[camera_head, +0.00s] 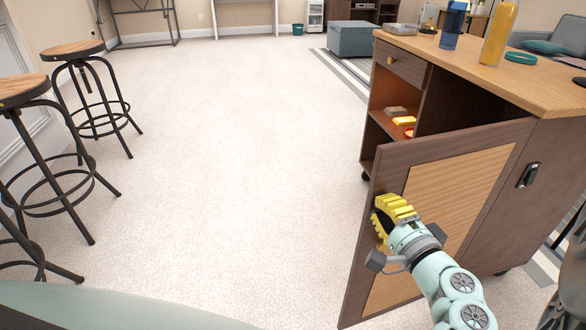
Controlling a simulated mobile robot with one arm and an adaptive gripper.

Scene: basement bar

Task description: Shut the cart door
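The cart (562,150) stands at the right, a brown wooden cabinet with a light wood top. Its door (448,190), dark-framed with a light slatted panel, stands open and swung out toward me. Behind it the shelves inside the cart show. My gripper (387,218), with yellow ribbed fingers, is at the door's outer face, near its free edge. I cannot tell whether it touches the door. One finger hides the other, so its opening is unclear.
Bottles, one blue (452,25) and one yellow (498,32), stand on the cart top. Small items, one yellow (404,121), lie on an inner shelf. Bar stools (75,50) stand at the left. A grey-green ottoman (350,38) is at the back. The carpet between is clear.

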